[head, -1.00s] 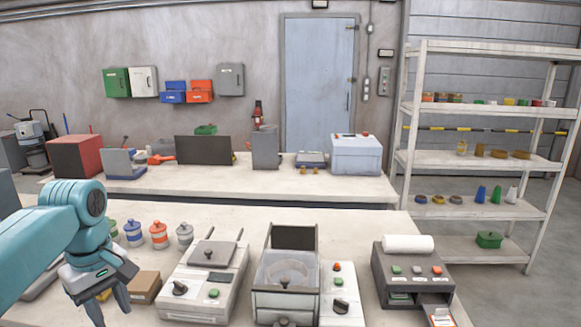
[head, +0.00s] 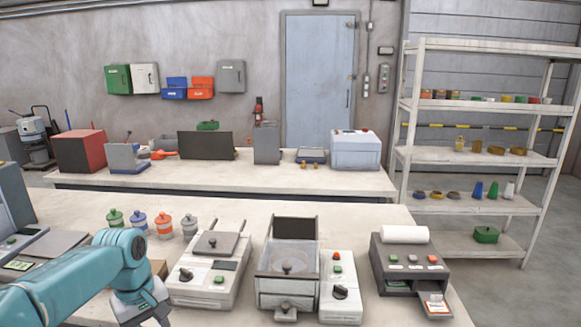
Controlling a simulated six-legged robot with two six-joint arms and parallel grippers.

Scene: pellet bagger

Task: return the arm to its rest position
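My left arm comes in from the lower left, low over the front bench. My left gripper (head: 150,315) points down at the bottom edge, in front of the brown box and left of the sealer-like machine with a black knob (head: 208,270). Its fingertips are mostly cut off by the frame, so its opening and anything between its fingers are hidden. My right gripper is not in view.
Several small lidded jars, one of them orange (head: 163,226), stand behind my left arm. A machine with an open lid (head: 288,275) and a grey printer-like unit (head: 410,262) stand to the right. A scale-like device (head: 20,262) is at far left.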

